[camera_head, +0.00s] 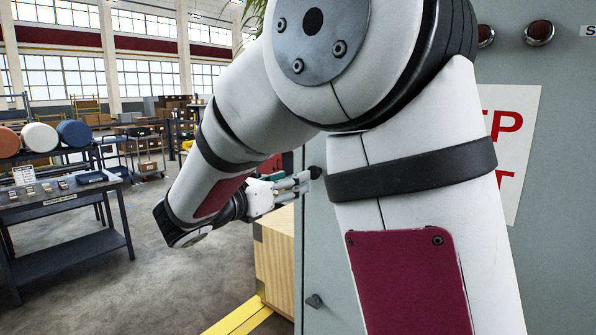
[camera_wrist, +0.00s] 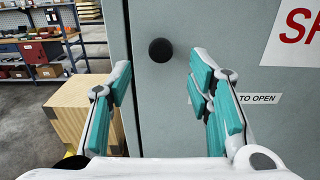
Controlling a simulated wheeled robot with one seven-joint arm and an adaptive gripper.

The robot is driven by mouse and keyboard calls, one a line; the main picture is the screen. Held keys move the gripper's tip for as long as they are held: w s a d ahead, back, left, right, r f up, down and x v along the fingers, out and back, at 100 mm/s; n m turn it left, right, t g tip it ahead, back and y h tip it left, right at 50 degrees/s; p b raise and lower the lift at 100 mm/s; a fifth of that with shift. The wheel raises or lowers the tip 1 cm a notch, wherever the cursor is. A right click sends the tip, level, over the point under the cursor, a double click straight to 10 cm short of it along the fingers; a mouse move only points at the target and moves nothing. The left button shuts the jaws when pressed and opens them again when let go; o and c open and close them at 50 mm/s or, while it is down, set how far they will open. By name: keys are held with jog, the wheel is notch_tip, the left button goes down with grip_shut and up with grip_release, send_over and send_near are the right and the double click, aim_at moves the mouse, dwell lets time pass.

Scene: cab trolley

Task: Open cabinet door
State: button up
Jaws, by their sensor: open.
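The grey-green cabinet (camera_head: 562,110) fills the right of the head view, and its door (camera_wrist: 228,35) looks shut in the wrist view. A round black knob (camera_wrist: 162,50) is on the door near its left edge; it also shows in the head view (camera_head: 316,172). My gripper (camera_wrist: 161,76) is open and empty. In the wrist view its teal-padded fingers are on either side of the knob's line, with the knob ahead between the tips. In the head view my gripper (camera_head: 303,182) is close to the knob; contact cannot be told. My arm hides much of the cabinet front.
A wooden crate (camera_head: 275,260) stands left of the cabinet, by a yellow floor strip (camera_head: 240,318). A small dark latch (camera_head: 314,301) is lower on the cabinet. A dark workbench (camera_head: 65,205) is at the left. Open grey floor (camera_head: 165,270) lies between bench and crate.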

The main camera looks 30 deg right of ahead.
aim_at(312, 172)
jog(key=p+x, duration=0.1)
jog(key=x, duration=0.6)
jog(key=shift+d, duration=0.3)
grip_shut()
